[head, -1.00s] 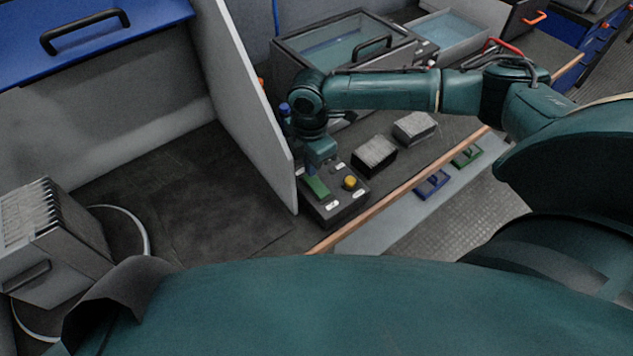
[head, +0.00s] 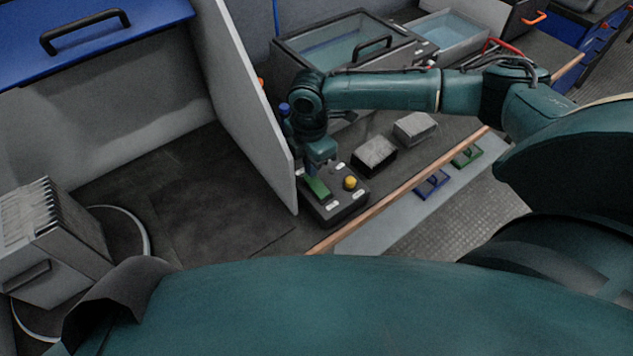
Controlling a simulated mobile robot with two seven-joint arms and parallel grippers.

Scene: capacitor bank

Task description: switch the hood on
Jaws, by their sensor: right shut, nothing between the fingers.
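A dark control box (head: 347,207) lies on the bench just right of the grey upright panel. On its top are a green rocker switch (head: 318,188), a round yellow button (head: 350,183) and several small white labels. My right gripper (head: 312,173) points down at the far end of the green switch, with its fingers closed and empty. The fingertips are small and partly hidden by the wrist, so I cannot tell whether they touch the switch. My left gripper is not in view. No label is readable, and I cannot tell which thing is the hood.
The grey panel (head: 243,100) stands close left of my right gripper. Two dark blocks with grey tops (head: 374,155) (head: 414,128) sit right of the control box. A glass-lidded case (head: 345,45) stands behind. A ribbed metal box (head: 50,235) is at left. The dark bench between is clear.

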